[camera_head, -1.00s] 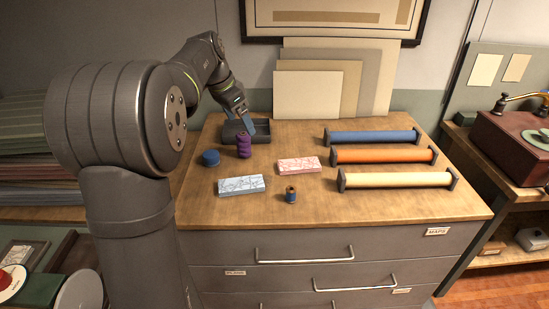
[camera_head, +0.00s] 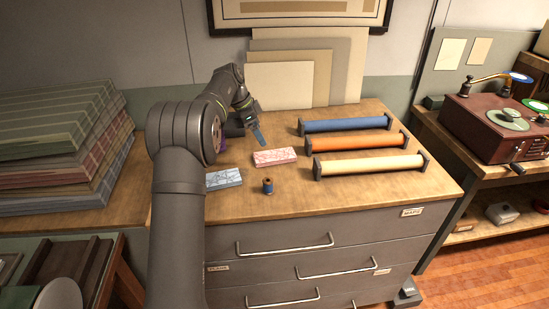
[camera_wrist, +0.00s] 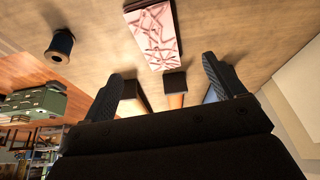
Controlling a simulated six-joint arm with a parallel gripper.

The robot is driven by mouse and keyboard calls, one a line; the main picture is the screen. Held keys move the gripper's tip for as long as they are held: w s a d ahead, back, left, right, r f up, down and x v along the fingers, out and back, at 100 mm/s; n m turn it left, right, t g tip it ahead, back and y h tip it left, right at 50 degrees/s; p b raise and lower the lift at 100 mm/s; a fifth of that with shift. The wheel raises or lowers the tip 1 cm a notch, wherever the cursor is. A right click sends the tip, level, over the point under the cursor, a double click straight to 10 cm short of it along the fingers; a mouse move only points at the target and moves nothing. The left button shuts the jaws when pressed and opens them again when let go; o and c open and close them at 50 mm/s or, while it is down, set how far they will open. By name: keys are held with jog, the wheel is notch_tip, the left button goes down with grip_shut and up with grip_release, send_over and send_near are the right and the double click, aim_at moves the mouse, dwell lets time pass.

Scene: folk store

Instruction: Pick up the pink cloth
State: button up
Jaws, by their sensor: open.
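The pink cloth (camera_head: 275,157) is a flat, folded-looking block with red lines on top, lying on the wooden cabinet top. It also shows in the wrist view (camera_wrist: 155,35), beyond the fingertips at the top centre. My gripper (camera_head: 257,134) is just behind and left of it in the head view, above the surface and apart from it. In the wrist view my gripper (camera_wrist: 165,78) has its two dark fingers spread, with nothing held between them.
A blue patterned block (camera_head: 223,178) and a small thread spool (camera_head: 268,186) lie in front. Blue (camera_head: 345,124), orange (camera_head: 355,144) and cream (camera_head: 368,166) rolls lie to the right. My arm partly hides a purple spool and dark tray. Boards (camera_head: 280,90) lean behind.

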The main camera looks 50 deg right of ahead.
send_over(273, 155)
jog(key=w+a, duration=0.2)
notch_tip(273, 155, down, 5)
jog(key=shift+w+f, duration=0.1)
jog(key=x, duration=0.5)
jog(key=shift+s+d, duration=0.1)
jog(key=shift+s, duration=0.25)
jog(key=c, duration=1.1)
